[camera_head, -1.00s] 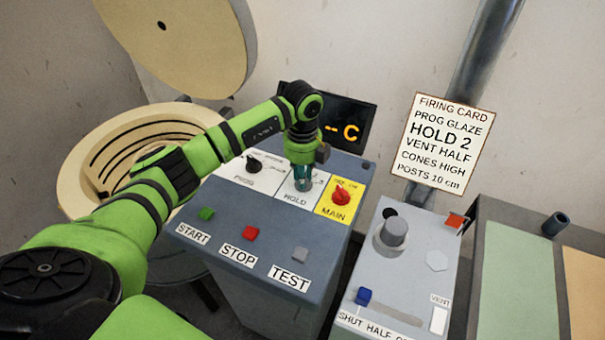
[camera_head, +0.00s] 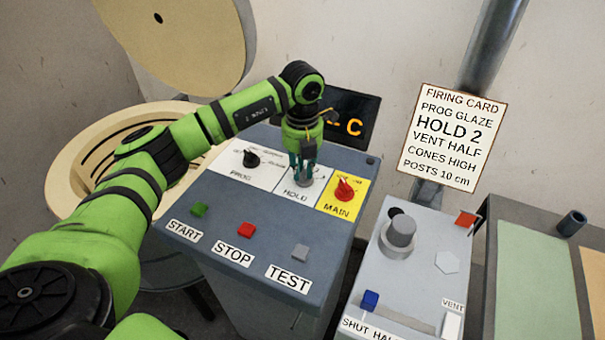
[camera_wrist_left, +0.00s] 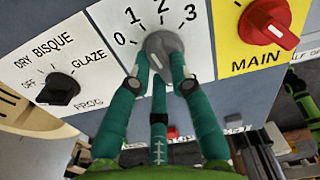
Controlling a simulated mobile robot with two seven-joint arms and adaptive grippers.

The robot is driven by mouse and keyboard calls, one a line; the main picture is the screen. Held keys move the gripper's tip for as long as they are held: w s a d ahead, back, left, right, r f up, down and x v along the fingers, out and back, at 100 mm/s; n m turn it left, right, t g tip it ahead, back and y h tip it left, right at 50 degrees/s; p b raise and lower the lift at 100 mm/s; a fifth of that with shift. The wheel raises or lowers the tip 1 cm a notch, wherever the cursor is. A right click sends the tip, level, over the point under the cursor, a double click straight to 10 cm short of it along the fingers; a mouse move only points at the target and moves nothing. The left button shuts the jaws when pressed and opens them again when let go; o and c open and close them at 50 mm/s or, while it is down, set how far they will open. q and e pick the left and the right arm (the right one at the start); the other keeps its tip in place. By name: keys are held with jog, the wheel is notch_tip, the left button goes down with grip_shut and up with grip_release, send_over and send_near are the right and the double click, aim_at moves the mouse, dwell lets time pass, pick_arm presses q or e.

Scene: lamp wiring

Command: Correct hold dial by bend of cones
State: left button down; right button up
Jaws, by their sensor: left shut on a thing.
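The hold dial (camera_wrist_left: 164,46) is a grey round knob on a white plate marked 0, 1, 2 and 3, in the left wrist view. My left gripper (camera_wrist_left: 163,62) is shut on it with teal fingers around its sides. Where the dial's pointer stands, I cannot tell. In the head view my left gripper (camera_head: 304,180) reaches down onto the HOLD plate (camera_head: 297,195) and hides most of the dial. The firing card (camera_head: 454,138) reads HOLD 2 and CONES HIGH. I cannot make out any cones. My right gripper is not in view.
The black PROG knob (camera_head: 251,158) and red MAIN knob (camera_head: 345,189) flank the dial closely. START (camera_head: 199,209), STOP (camera_head: 246,229) and TEST (camera_head: 300,251) buttons sit in front. A dark display (camera_head: 345,117) stands behind. The vent box (camera_head: 415,260) is at right, the open round kiln (camera_head: 70,170) at left.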

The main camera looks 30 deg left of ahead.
pick_arm(q)
jog(key=m+b, duration=0.2)
jog(key=m, duration=0.2)
jog(key=shift+w+m, duration=0.1)
jog(key=shift+m, duration=0.3)
jog(key=shift+r+b, duration=0.1)
jog(key=shift+b, duration=0.2)
jog(key=c, duration=1.1)
grip_release()
jog(key=shift+r, duration=0.45)
notch_tip(320, 180, up, 11)
jog(key=shift+r, duration=0.1)
